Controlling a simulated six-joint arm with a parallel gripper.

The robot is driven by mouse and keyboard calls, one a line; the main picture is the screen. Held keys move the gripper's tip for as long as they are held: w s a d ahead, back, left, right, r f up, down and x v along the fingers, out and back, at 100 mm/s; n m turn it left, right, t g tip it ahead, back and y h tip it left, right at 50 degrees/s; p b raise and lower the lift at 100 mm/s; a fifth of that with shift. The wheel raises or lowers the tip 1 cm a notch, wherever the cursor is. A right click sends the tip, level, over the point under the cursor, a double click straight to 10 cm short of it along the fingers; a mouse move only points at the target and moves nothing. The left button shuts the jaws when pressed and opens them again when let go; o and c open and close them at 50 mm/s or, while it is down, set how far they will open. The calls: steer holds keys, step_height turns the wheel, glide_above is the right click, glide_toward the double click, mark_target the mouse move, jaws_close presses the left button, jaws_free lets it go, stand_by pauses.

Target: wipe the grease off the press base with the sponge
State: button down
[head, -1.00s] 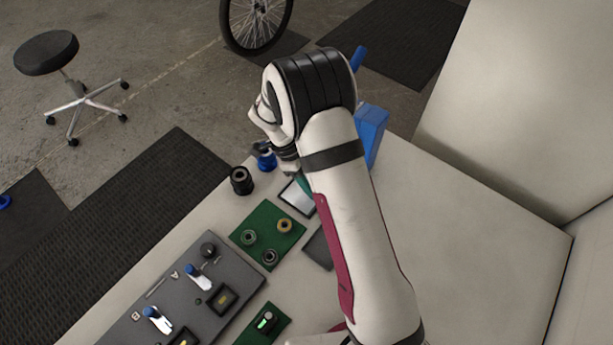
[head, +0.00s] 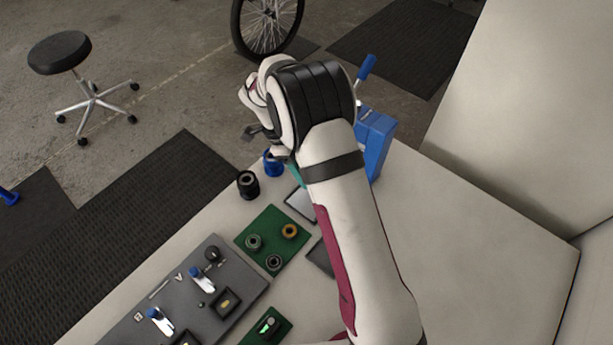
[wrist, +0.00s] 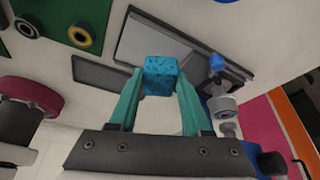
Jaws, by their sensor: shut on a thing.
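My gripper (wrist: 158,84) has two teal fingers closed on a blue speckled sponge (wrist: 160,76), seen in the wrist view. In the head view a teal finger (head: 296,176) shows at the edge of my arm, and the sponge is hidden there. The blue press (head: 378,142), with a raised blue lever (head: 367,68), stands right of my wrist, partly covered by it. I cannot make out its base or any grease clearly. In the wrist view a light panel with a dark border (wrist: 150,40) lies beyond the sponge; I cannot tell whether they touch.
A green mat (head: 262,227) holds several rings. A black ring-topped part (head: 248,186) and a blue part (head: 272,163) stand near the table's edge. A grey fixture board (head: 180,312) lies at the front left. The white table right of my arm is clear.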

steer(key=shift+r, duration=1.25)
steer(key=shift+r, duration=1.5)
